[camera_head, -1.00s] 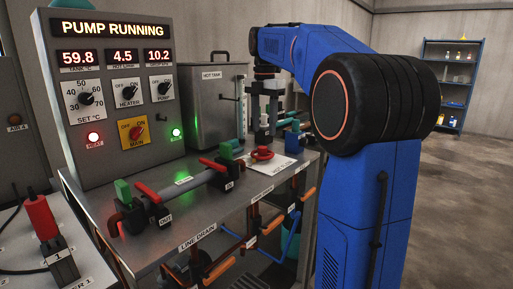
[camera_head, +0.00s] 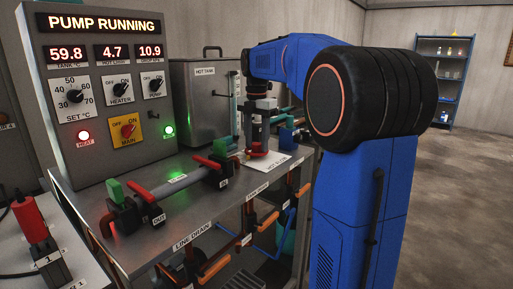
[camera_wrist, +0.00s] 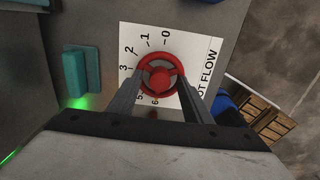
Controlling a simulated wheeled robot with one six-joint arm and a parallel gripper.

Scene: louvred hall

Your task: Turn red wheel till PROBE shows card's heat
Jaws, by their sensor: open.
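The red wheel (camera_wrist: 160,77) lies on a white card marked with numbers from 0 upward and "…OT FLOW" (camera_wrist: 207,65) in the wrist view. My gripper (camera_wrist: 160,84) is open, its two fingers on either side of the wheel, close to its rim. Whether they touch the rim I cannot tell. The panel (camera_head: 105,90) reads PUMP RUNNING, with 59.8, 4.7 and 10.9 below. I see no display labelled PROBE and no heat card.
A pipe (camera_head: 170,187) with green and red handles crosses the bench top. A teal block (camera_wrist: 82,71) is left of the wheel. A blue shelf (camera_head: 447,80) stands far right; the floor there is clear.

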